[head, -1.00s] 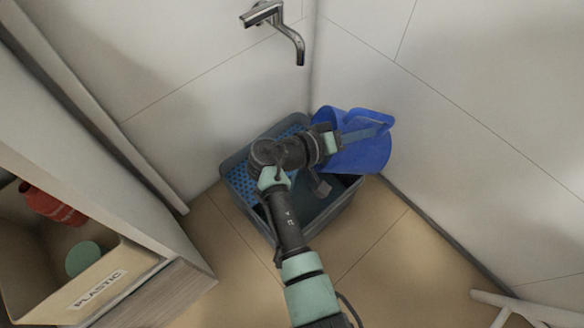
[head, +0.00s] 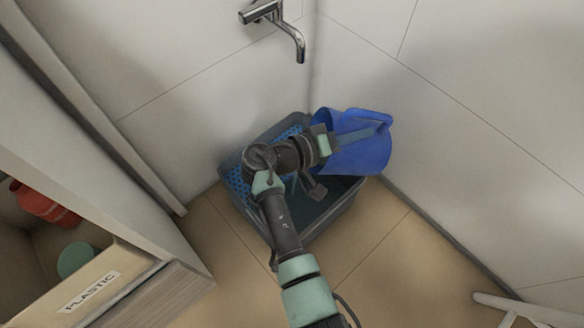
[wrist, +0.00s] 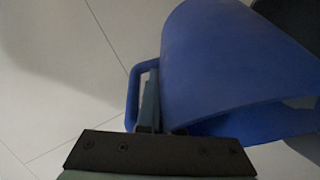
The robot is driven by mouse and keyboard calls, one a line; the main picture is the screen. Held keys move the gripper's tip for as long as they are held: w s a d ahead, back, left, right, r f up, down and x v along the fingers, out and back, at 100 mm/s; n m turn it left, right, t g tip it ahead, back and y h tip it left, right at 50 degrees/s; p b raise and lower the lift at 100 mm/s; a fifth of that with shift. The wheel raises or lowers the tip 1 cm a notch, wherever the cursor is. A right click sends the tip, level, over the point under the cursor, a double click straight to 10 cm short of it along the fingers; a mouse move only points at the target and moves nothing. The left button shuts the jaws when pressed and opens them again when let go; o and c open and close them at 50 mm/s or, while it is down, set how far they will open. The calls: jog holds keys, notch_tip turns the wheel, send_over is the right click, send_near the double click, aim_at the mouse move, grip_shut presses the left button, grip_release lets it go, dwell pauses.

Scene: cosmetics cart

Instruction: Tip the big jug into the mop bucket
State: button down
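The big jug (head: 357,157) is blue and hangs tilted in the air over the right back part of the mop bucket (head: 330,212). My gripper (head: 362,136) is shut on it on the handle side; one finger lies along the jug. In the wrist view the jug (wrist: 225,60) fills the upper right, and a finger (wrist: 149,105) shows between its handle (wrist: 132,98) and its wall. The other finger is hidden. The bucket is grey, with a blue perforated wringer at its left back. My arm covers its middle. No liquid can be made out.
The bucket stands on the tan floor in a corner of white walls. A tap (head: 298,45) sticks out of the wall above. A cabinet (head: 165,235) with a bin marked PLASTIC (head: 95,290) stands at left. White legs (head: 515,308) show at lower right. The floor in front is clear.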

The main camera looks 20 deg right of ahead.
jog(key=shift+f, duration=0.1)
jog(key=shift+w+a, duration=0.1)
jog(key=shift+a, duration=0.05)
jog(key=shift+a+b, duration=0.1)
jog(key=shift+b, duration=0.2)
jog(key=shift+w+a+n+h+b, duration=0.15)
jog(key=shift+w+a+h+b, duration=0.2)
jog(key=shift+a+b, duration=0.3)
jog(key=shift+w+a+n+h+b, duration=0.1)
jog(key=shift+a+n+h+b, duration=0.05)
jog(key=shift+a+h+b, duration=0.45)
jog(key=shift+a, duration=0.2)
jog(key=shift+w+a, duration=0.1)
jog(key=shift+a, duration=0.1)
jog(key=shift+r, duration=0.2)
